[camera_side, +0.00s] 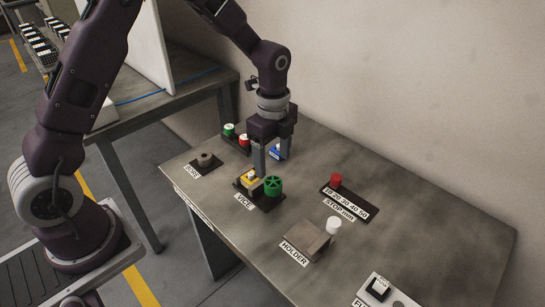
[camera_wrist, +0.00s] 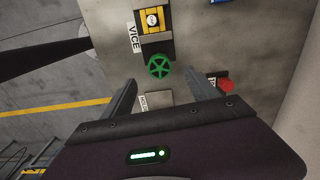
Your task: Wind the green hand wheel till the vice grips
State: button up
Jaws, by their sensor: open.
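The green hand wheel (camera_side: 273,186) stands on the right of the vice's dark base, at the front middle of the table. The yellow vice (camera_side: 249,181) is left of the wheel and holds a small round light-topped part between or on its jaws; I cannot tell how tightly. In the wrist view the wheel (camera_wrist: 159,66) shows its spokes, with the yellow vice (camera_wrist: 152,20) above it. My gripper (camera_side: 272,173) points down above and behind the wheel in the side view. Its fingers (camera_wrist: 163,88) are wide apart, with nothing between them, and the wheel lies just beyond their tips.
A red stop knob (camera_side: 336,181) stands on a scale to the right. The bore fixture (camera_side: 205,160) is at left. Green, red and blue parts are behind.

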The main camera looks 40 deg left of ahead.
aim_at(273, 181)
notch_tip(273, 181, down, 7)
jog(key=shift+f, duration=0.1)
jog(key=c, duration=1.5)
jog(key=m, duration=0.3)
jog(key=shift+m, duration=0.4)
jog(key=o, duration=2)
jog(key=shift+o, duration=0.2)
